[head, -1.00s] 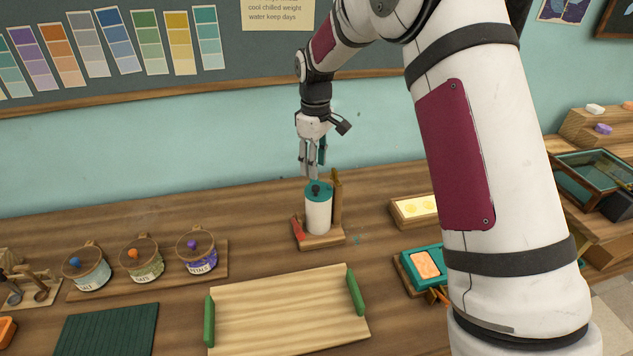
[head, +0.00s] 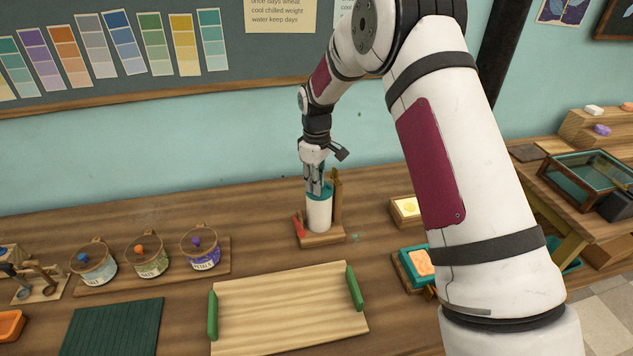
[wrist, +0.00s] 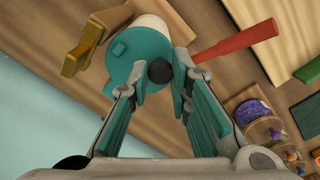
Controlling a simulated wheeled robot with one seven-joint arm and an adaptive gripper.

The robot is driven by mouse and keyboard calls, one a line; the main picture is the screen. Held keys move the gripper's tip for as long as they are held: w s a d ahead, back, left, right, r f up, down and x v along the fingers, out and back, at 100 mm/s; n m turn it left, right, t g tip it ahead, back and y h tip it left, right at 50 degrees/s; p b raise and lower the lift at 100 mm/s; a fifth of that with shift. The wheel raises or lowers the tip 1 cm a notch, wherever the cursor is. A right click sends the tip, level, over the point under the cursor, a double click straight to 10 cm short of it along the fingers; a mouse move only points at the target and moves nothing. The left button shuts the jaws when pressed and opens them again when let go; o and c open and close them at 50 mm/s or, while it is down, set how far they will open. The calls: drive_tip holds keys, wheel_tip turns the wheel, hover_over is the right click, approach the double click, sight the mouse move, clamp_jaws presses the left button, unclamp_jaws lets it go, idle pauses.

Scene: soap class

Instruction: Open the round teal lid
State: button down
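The round teal lid (head: 326,188) sits on a white upright canister (head: 318,214) on a small wooden stand (head: 322,240). In the wrist view the lid (wrist: 128,62) has a dark round knob (wrist: 160,72) and a small teal block on top. My gripper (head: 315,189) points down over the lid. In the wrist view my gripper (wrist: 161,82) is open, with the knob between its teal-padded fingertips. A gap shows at each side of the knob; I cannot tell how far down the fingertips reach beside it. In the head view the gripper hides the knob.
Lidded jars (head: 201,252) stand on a board at left. A green-handled tray (head: 288,312) lies in front. Soap moulds (head: 408,210) lie at right.

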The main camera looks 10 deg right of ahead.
drive_tip(key=shift+a, duration=0.15)
drive_tip(key=w+a+m+b, duration=0.2)
drive_tip(key=w+m+b, duration=0.3)
drive_tip(key=m, duration=0.6)
drive_tip(key=w+a+m+b, duration=0.2)
drive_tip(key=w+m+b, duration=0.4)
drive_tip(key=m, duration=0.5)
drive_tip(key=shift+a+m+b, duration=0.25)
drive_tip(key=shift+m+b, duration=0.15)
drive_tip(key=shift+b, duration=0.65)
drive_tip(key=c, duration=1.5)
unclamp_jaws()
drive_tip(key=shift+o, duration=0.2)
